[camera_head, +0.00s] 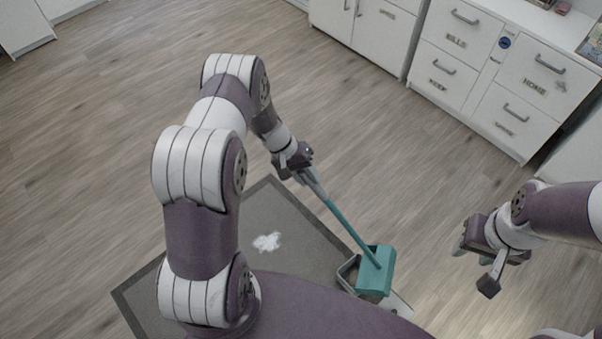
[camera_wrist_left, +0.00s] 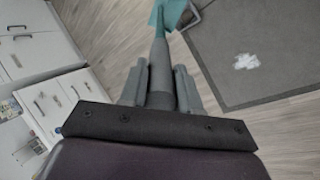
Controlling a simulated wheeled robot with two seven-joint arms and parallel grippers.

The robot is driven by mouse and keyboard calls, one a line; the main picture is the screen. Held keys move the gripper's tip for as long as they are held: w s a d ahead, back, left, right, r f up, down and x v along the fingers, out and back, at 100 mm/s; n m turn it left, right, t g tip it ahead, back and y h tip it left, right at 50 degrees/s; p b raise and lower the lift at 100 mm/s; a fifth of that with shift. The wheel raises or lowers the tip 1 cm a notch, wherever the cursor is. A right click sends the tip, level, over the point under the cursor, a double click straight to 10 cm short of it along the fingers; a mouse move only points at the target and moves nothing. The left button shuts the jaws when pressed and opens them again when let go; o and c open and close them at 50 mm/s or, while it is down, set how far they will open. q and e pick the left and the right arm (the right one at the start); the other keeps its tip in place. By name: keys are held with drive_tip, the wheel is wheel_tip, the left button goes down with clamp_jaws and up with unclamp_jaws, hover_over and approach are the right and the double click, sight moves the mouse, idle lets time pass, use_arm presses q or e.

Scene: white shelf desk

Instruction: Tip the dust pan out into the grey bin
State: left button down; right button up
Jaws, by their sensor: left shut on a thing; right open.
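The teal dust pan (camera_head: 375,272) hangs low at the end of its long handle, at the lower middle of the head view. My left gripper (camera_head: 304,174) is shut on the upper, grey part of that handle. In the left wrist view the handle (camera_wrist_left: 160,60) runs away between the two fingers. The grey bin (camera_head: 347,272) shows as a dark rim beside and behind the pan, which hides much of it. I cannot tell whether pan and bin touch, or what the pan holds. My right gripper (camera_head: 474,266) is open and empty, right of the pan.
A dark grey mat (camera_head: 300,225) lies on the wood floor with a small white patch (camera_head: 267,242) on it. White drawer cabinets (camera_head: 490,75) with labels stand at the upper right. The floor between mat and cabinets is clear.

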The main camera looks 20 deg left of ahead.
use_arm(q)
drive_tip(key=w+d+r+y+p, duration=0.1)
drive_tip(key=d+r+y, duration=0.1)
drive_tip(key=d, duration=0.9)
drive_tip(key=w+d+r+y+p, duration=0.1)
drive_tip(key=d+r, duration=0.3)
drive_tip(key=d, duration=0.8)
drive_tip(key=w+d+r+y+p, duration=0.1)
drive_tip(key=d+r+y+p, duration=0.2)
drive_tip(key=d, duration=0.9)
drive_tip(key=shift+d+r+g, duration=0.25)
drive_tip(key=shift+r+g, duration=0.05)
drive_tip(key=shift+r, duration=0.05)
drive_tip(key=shift+w, duration=0.1)
